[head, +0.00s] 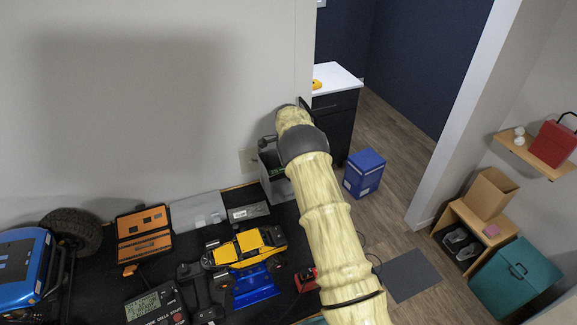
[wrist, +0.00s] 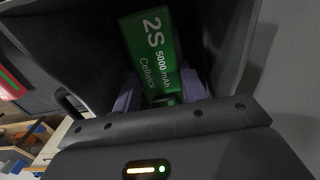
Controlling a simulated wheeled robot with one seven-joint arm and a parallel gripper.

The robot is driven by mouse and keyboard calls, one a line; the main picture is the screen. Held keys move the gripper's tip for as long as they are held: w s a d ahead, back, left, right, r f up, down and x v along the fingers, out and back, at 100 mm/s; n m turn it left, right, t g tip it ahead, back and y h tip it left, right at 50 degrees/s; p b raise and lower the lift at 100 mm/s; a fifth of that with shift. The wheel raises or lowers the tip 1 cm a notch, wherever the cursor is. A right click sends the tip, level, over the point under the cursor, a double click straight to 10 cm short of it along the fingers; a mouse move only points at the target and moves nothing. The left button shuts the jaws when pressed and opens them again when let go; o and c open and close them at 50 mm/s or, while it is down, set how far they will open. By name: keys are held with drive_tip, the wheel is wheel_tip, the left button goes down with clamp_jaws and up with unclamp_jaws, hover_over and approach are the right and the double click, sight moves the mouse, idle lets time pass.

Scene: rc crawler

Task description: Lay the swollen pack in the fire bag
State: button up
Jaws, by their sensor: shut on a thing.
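A green pack (wrist: 150,45) marked "2S 5000mAh Cellwick" shows in the wrist view. My gripper (wrist: 163,95) is shut on it, with a pale purple finger along each side of its near end. Dark grey walls (wrist: 232,35) rise on both sides of the pack and look like the inside of an open container. In the head view this looks like the grey open-topped container (head: 270,158) against the wall at the bench's back right, with green showing in it. My arm hides the fingers there. I cannot tell whether the pack touches the container floor, or see its swelling.
On the black bench are a grey case (head: 197,213), an orange organizer (head: 143,235), a yellow-and-blue crawler (head: 245,255), a red item (head: 306,279) and a blue truck (head: 25,268). A blue box (head: 364,172) stands on the floor to the right.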

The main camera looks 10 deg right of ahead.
drive_tip(key=shift+f, duration=0.3)
drive_tip(key=shift+f+b, duration=0.3)
drive_tip(key=shift+b, duration=0.1)
drive_tip(key=o, duration=1.2)
drive_tip(key=shift+r, duration=0.1)
drive_tip(key=shift+r+p, duration=0.45)
drive_tip(key=shift+r, duration=0.05)
wheel_tip(320, 180, up, 12)
drive_tip(key=b, duration=0.4)
